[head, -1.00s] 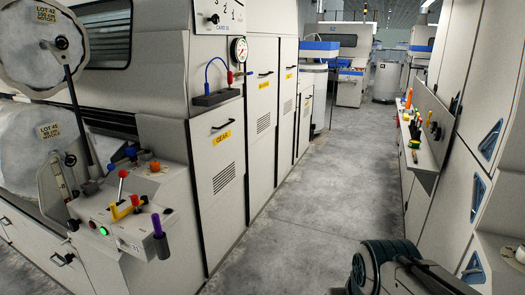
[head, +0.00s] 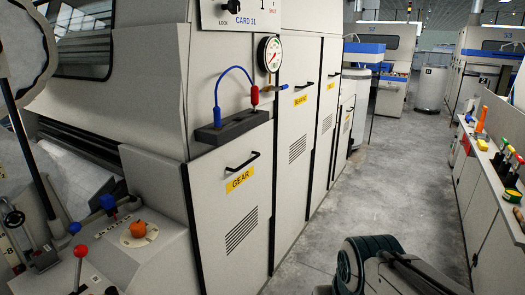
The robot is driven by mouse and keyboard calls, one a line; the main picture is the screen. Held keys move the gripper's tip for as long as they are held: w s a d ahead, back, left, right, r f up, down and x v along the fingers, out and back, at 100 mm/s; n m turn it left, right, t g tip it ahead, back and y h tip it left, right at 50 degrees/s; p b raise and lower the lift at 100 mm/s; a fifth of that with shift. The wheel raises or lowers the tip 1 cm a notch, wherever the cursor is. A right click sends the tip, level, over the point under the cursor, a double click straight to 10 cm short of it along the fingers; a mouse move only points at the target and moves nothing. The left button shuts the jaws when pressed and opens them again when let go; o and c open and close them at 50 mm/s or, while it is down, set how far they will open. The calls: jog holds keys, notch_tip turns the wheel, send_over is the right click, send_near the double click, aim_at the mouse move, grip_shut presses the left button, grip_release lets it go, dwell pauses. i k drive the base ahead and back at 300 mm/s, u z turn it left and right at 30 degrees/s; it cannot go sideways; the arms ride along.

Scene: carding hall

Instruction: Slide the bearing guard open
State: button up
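The bearing guard (head: 292,160) is a tall off-white panel in the side of the carding machine, right of the gear panel (head: 232,225). Its small yellow label (head: 300,99) seems to read BEARING. A dark bar handle (head: 305,85) sits just above the label, and vent slots show lower down. The guard looks closed, flush with the panels beside it. Part of my arm shows at the bottom right of centre, apart from the guard in the picture. My gripper is not in view.
A grey concrete aisle (head: 385,190) runs clear along the machine. A bench (head: 490,175) with several tools lines the right side. A pressure gauge (head: 270,54) and blue hose (head: 233,72) are above the gear panel. A control console (head: 145,265) stands at the lower left.

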aim_at(300, 69)
jog(key=z, duration=0.15)
jog(key=i, duration=1.75)
jog(key=z, duration=0.45)
jog(key=i, duration=1.55)
jog(key=z, duration=0.35)
